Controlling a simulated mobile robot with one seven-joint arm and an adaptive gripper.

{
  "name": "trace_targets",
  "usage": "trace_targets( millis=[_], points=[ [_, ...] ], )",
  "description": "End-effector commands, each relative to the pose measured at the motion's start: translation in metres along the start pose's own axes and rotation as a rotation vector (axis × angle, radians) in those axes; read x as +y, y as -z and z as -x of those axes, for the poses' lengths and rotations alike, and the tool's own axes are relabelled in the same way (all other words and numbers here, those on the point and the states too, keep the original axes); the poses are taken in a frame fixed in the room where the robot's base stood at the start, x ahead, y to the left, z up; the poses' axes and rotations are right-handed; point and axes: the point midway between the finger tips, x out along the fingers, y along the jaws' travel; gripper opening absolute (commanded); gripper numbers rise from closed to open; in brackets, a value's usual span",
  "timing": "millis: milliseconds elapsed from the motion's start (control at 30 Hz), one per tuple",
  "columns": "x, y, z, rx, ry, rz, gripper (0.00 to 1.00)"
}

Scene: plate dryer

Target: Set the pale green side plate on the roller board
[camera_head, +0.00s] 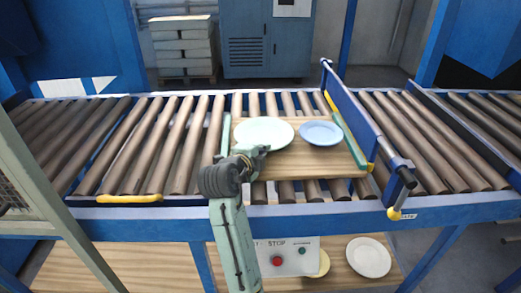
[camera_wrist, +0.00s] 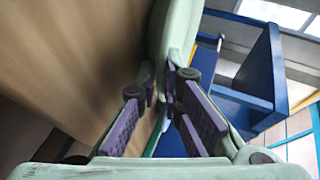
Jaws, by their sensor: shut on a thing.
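The pale green side plate (camera_head: 263,132) is over the left part of the wooden roller board (camera_head: 310,162). My gripper (camera_head: 251,154) is shut on its near rim. In the wrist view the plate (camera_wrist: 175,35) runs upward from between my fingertips (camera_wrist: 165,88), with the board's wood surface (camera_wrist: 70,60) to its left. In the head view the plate looks nearly flat; I cannot tell whether it touches the board. A light blue plate (camera_head: 321,133) lies on the board to its right, very close to the green plate's edge. My gripper hides part of the near left board.
The board lies on the roller conveyor (camera_head: 150,150) between green side strips. A blue gate bar (camera_head: 352,105) stands just right of it. Below, a shelf holds a white plate (camera_head: 368,257), a yellowish plate (camera_head: 320,263) and a stop-button box (camera_head: 288,258).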

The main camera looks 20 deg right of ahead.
Motion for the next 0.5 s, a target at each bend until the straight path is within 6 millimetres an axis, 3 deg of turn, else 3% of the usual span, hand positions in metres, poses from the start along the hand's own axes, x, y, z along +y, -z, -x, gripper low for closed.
trace_targets(
  millis=[67,100,400,500],
  points=[
    [-0.0009,0.0001,0.0003,0.0,0.002,0.0,0.0],
    [0.0007,-0.0002,-0.0002,0.0,-0.002,0.001,0.08],
    [0.0004,-0.0002,0.0,-0.001,-0.001,0.001,0.27],
    [0.0003,-0.0001,0.0,-0.001,-0.001,0.001,0.27]
  ],
)
